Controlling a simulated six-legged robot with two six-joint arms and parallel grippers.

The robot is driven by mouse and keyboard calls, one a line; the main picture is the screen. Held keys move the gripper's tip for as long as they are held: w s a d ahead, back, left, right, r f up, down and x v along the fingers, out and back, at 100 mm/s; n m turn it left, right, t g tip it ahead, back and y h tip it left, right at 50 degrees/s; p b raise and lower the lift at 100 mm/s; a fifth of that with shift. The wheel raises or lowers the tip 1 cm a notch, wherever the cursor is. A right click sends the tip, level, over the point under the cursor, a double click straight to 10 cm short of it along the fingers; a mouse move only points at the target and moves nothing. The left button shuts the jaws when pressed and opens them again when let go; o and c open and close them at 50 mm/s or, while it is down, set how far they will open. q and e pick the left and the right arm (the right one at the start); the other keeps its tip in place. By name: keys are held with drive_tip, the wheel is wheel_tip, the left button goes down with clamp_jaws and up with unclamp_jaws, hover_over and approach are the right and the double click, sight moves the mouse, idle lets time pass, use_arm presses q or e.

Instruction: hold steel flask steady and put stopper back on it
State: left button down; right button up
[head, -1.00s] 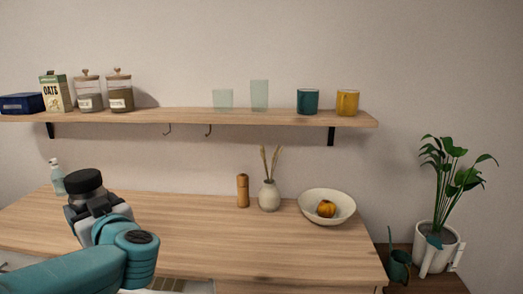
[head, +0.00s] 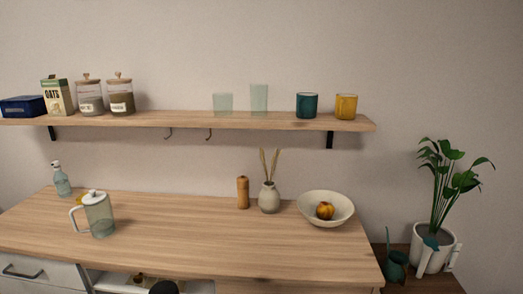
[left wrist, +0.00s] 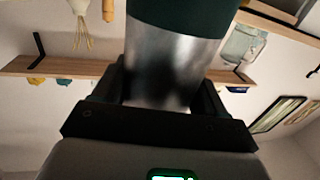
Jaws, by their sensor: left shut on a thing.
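The steel flask (left wrist: 172,65) shows in the left wrist view, with a bare metal band and a dark green part (left wrist: 185,14) that runs out of the top of the picture. My left gripper (left wrist: 163,88) is shut on the metal band, one black finger on each side. The flask's ends are out of this view. In the head view my left gripper does not show. A dark rounded thing (head: 163,287) is cut off by the bottom edge there, and I cannot tell what it is. I cannot make out the stopper. My right gripper is in neither view.
A glass pitcher (head: 99,214) stands at the left of the wooden counter (head: 190,245), near a soap bottle (head: 61,180). A wooden mill (head: 242,192), a vase (head: 268,197) and a bowl (head: 320,214) stand at the back. The counter's front middle is clear.

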use_arm(q)
drive_tip(key=d, duration=0.1)
drive_tip(key=d+m+h, duration=0.1)
drive_tip(key=d+r+h, duration=0.1)
drive_tip(key=shift+s, duration=0.4)
drive_tip(key=shift+r+m, duration=0.15)
drive_tip(key=shift+m, duration=0.15)
